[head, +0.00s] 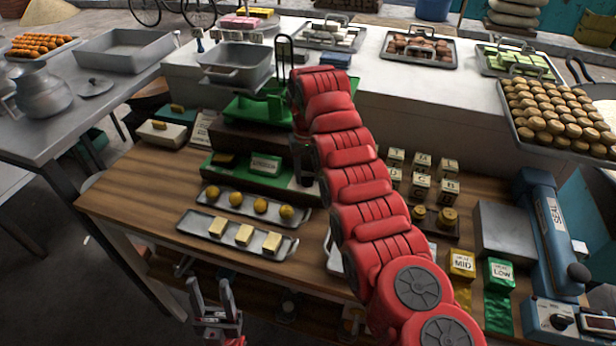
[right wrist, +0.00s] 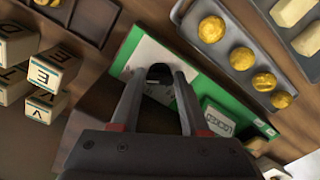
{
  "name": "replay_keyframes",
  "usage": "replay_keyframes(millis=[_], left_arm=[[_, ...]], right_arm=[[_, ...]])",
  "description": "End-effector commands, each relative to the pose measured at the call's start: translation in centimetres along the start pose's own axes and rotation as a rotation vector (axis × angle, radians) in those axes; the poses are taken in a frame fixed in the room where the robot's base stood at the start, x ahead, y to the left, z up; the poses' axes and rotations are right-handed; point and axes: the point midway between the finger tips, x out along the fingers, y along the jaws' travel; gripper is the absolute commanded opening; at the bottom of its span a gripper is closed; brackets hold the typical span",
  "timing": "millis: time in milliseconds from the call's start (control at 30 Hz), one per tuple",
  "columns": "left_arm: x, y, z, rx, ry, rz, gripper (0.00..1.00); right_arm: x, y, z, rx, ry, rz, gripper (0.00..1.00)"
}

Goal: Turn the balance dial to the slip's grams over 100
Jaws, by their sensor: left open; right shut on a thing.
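The green balance (head: 245,108) stands at the back of the wooden table, with a grey metal pan (head: 236,64) on top. Its green front with a small label also shows in the right wrist view (right wrist: 216,117). My right gripper (head: 304,162) is at the right end of this front. In the right wrist view its fingers are shut on a dark round knob, apparently the dial (right wrist: 160,71), before a white panel; its reading is not legible. A white card (head: 204,128), possibly the slip, stands left of the balance, unreadable. My left gripper (head: 210,292) is open and empty near the front edge.
Trays of yellow balls (head: 243,212) and pale blocks (head: 244,248) lie before the balance. Lettered blocks (head: 420,187) stand right of my right arm. A blue sealer (head: 553,240) and MID and LOW boxes (head: 500,274) are at right.

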Motion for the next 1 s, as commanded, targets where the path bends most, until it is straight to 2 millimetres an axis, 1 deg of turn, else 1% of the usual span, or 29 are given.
replay_keyframes(millis=[467, 500, 567, 867, 1000], left_arm=[[-0.18, 0.01, 0.03, 0.000, 0.000, 0.000, 0.50], [-0.18, 0.01, 0.03, 0.000, 0.000, 0.000, 0.50], [-0.18, 0.01, 0.03, 0.000, 0.000, 0.000, 0.50], [-0.18, 0.01, 0.03, 0.000, 0.000, 0.000, 0.50], [-0.30, 0.01, 0.05, 0.000, 0.000, 0.000, 0.50]], right_arm=[[0.01, 0.00, -0.01, 0.018, 0.000, 0.000, 0.00], [0.01, 0.00, -0.01, 0.018, 0.000, 0.000, 0.47], [0.01, 0.01, -0.01, 0.017, 0.000, 0.000, 0.57], [-0.01, 0.01, -0.01, 0.017, 0.000, 0.000, 0.57], [-0.32, 0.00, -0.04, 0.016, 0.001, 0.000, 0.57]])
